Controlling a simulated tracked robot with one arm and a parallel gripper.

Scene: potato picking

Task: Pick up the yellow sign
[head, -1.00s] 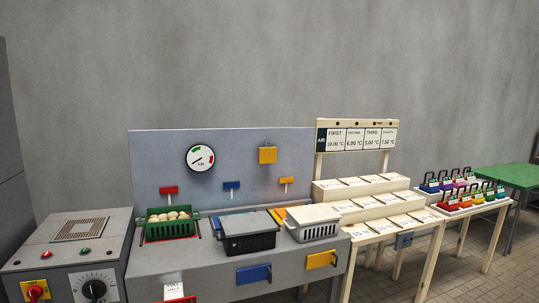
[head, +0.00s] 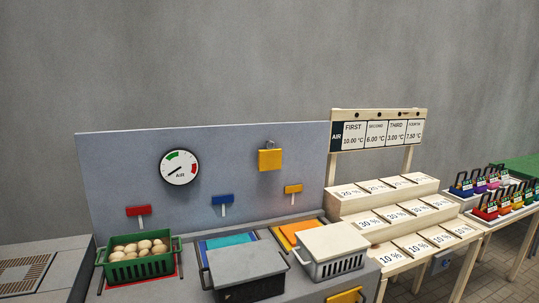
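A square yellow sign (head: 270,160) with a grey loop at its top hangs on the upright grey panel (head: 120,170), right of the round air gauge (head: 180,167). A smaller yellow plate (head: 293,189) on a short pale stem stands lower and to the right, above an orange and yellow area of the bench. I cannot tell from the picture which of the two yellow pieces the task names. My gripper is not in view.
On the bench are a green basket (head: 140,266) of potatoes, a dark grey lidded bin (head: 248,278) and a white basket (head: 337,257). Stepped shelves with percent cards (head: 383,186) stand to the right, under an air temperature board (head: 378,133). Red (head: 138,211) and blue (head: 222,199) plates stand before the panel.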

